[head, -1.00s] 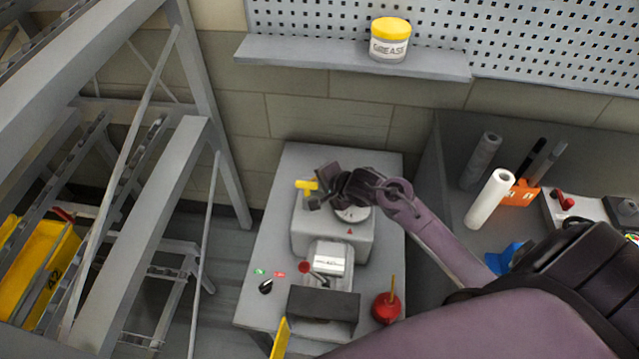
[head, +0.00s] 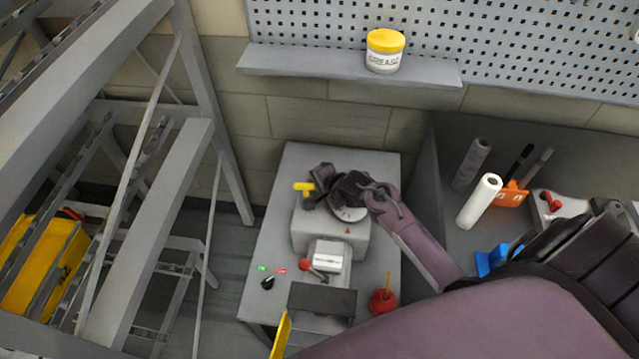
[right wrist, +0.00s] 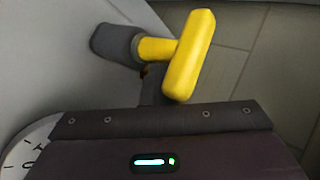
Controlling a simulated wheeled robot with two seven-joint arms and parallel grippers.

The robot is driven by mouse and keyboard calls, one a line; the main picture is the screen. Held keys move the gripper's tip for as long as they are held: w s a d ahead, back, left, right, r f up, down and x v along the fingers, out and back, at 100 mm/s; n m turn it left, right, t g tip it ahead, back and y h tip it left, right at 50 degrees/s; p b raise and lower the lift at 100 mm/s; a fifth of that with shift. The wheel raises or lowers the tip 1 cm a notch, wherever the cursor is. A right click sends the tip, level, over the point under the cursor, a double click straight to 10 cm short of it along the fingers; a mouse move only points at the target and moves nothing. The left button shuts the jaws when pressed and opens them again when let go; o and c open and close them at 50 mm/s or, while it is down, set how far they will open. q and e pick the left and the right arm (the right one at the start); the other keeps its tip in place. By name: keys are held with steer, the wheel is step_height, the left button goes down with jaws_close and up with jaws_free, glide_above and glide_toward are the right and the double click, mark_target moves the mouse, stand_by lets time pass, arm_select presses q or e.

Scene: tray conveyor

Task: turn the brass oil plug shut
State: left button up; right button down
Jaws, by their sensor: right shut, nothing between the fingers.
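The brass oil plug (head: 304,187) is a yellow T-shaped handle on the left side of the grey machine housing (head: 330,240). In the right wrist view the plug (right wrist: 188,55) shows large, its crossbar tilted and its short stem running into a dark grey collar (right wrist: 118,45). My right gripper (head: 320,183) is shut and empty, just right of the plug in the head view. In the right wrist view its fingers are mostly hidden behind the wrist body, and I cannot tell whether they touch the plug. My left gripper is not in view.
A round dial (head: 350,213) lies beneath my right wrist. A red-knobbed lever (head: 305,265), a black knob (head: 268,283) and a red oil can (head: 383,302) are on the grey bench. A grease tub (head: 385,50) stands on the shelf above. A metal frame (head: 150,200) stands at left.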

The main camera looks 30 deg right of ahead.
steer(key=shift+f, duration=0.1)
steer(key=shift+d+p, duration=0.45)
steer(key=shift+d, duration=0.2)
steer(key=shift+s, duration=0.1)
steer(key=shift+s+d+r, duration=0.1)
steer(key=shift+s+r, duration=0.05)
steer(key=shift+r, duration=0.1)
steer(key=a+v, duration=0.1)
steer(key=v, duration=0.6)
steer(key=shift+s+a, duration=0.1)
steer(key=shift+s, duration=0.05)
